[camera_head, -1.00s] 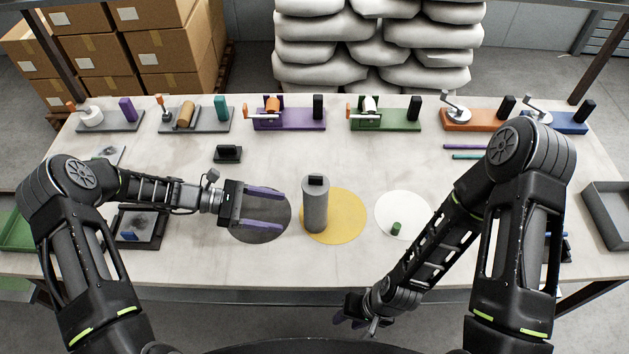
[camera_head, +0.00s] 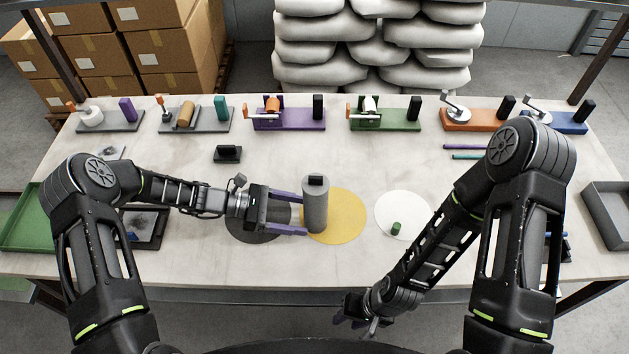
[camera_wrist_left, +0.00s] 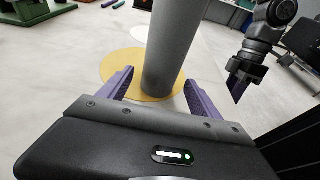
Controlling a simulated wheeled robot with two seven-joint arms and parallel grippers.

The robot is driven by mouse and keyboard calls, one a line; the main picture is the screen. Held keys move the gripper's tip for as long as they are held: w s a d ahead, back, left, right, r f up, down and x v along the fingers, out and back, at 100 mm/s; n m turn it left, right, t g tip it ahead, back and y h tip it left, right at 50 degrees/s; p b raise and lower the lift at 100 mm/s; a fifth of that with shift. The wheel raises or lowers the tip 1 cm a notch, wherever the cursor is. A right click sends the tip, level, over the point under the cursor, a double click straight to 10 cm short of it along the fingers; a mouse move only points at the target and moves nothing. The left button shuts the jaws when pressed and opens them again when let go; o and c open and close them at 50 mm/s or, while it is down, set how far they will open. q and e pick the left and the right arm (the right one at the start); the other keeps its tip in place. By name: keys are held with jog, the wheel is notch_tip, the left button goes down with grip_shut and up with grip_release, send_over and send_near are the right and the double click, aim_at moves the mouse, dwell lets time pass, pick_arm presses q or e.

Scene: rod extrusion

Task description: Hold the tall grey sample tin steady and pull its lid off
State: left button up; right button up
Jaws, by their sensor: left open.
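The tall grey sample tin (camera_head: 314,210) stands upright on the left part of the yellow disc, with a black grip on its lid (camera_head: 316,181). My left gripper (camera_head: 304,213) is open, its purple fingers reaching toward the tin from the left. In the left wrist view the tin (camera_wrist_left: 170,50) rises between and just beyond the open fingers (camera_wrist_left: 160,92); I cannot tell whether either finger touches it. My right gripper (camera_head: 356,316) hangs low near the front table edge, well away from the tin; its fingers are too dark and small to read.
The yellow disc (camera_head: 348,215) lies between a dark grey disc (camera_head: 247,232) and a white disc (camera_head: 398,208) with a small green cylinder (camera_head: 396,229). A small black block (camera_head: 228,154) stands behind. Several crank devices line the back edge.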

aim_at(311, 217)
pick_arm(q)
jog(key=shift+x, duration=1.95)
jog(key=shift+c, duration=0.5)
jog(key=c, duration=0.8)
